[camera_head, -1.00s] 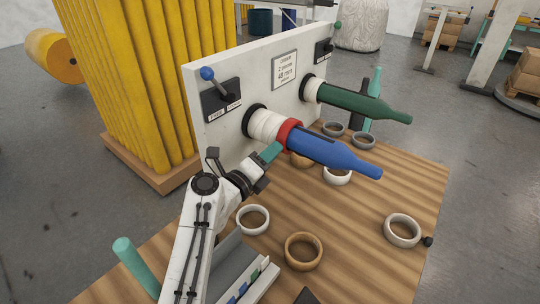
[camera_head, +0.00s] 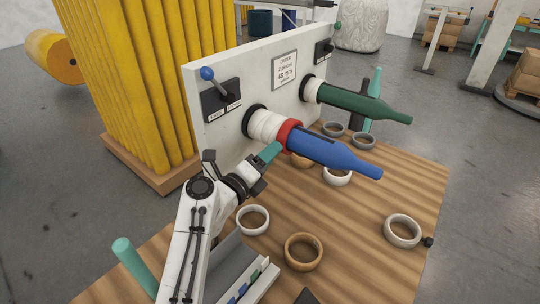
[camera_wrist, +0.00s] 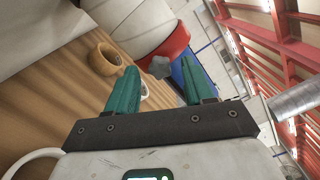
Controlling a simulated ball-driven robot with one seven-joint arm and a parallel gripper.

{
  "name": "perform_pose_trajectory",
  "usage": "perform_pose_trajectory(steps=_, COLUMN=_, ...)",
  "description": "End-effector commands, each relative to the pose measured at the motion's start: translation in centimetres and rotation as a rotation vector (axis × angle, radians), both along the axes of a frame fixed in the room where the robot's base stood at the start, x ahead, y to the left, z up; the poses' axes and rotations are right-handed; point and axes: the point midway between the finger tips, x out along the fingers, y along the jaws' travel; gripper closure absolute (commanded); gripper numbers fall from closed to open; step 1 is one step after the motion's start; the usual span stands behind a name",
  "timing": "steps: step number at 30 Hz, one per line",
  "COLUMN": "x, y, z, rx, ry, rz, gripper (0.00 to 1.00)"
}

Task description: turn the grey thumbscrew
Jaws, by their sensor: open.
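The grey thumbscrew (camera_wrist: 160,67) is a lobed knob on the underside of the red collar (camera_wrist: 168,50), seen in the wrist view. My gripper (camera_wrist: 159,66) is open, with its two teal fingers on either side of the thumbscrew in the picture. I cannot tell whether either finger touches it. In the head view the red collar (camera_head: 288,134) sits between the white roll (camera_head: 265,126) and the blue bottle-shaped spindle (camera_head: 335,153). My gripper (camera_head: 271,151) is just below the collar there, and the thumbscrew is hidden.
The white panel (camera_head: 240,88) carries a blue-knobbed lever (camera_head: 208,74) and a second, green spindle (camera_head: 368,105). Tape rings lie on the wooden table, among them a tan one (camera_head: 303,252) and a white one (camera_head: 403,231). A grey tray (camera_head: 232,262) stands near my arm.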

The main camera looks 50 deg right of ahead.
Motion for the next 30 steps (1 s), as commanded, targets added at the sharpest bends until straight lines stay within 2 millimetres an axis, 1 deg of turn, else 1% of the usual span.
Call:
perform_pose_trajectory(steps=9, x=-0.3, y=6.0, z=-0.5, rx=0.002, ry=0.0, rz=0.003, gripper=0.48)
perform_pose_trajectory(steps=12, x=-0.5, y=7.6, z=-0.5, rx=0.001, ry=-0.001, rz=0.003, gripper=0.48)
perform_pose_trajectory(steps=15, x=-0.6, y=8.8, z=-0.5, rx=0.002, ry=0.0, rz=0.001, gripper=0.48)
perform_pose_trajectory(steps=21, x=-0.7, y=9.8, z=-0.5, rx=0.002, ry=-0.001, rz=-0.001, gripper=0.48)
perform_pose_trajectory(steps=30, x=-0.7, y=9.8, z=-0.5, rx=0.001, ry=0.0, rz=-0.002, gripper=0.48)
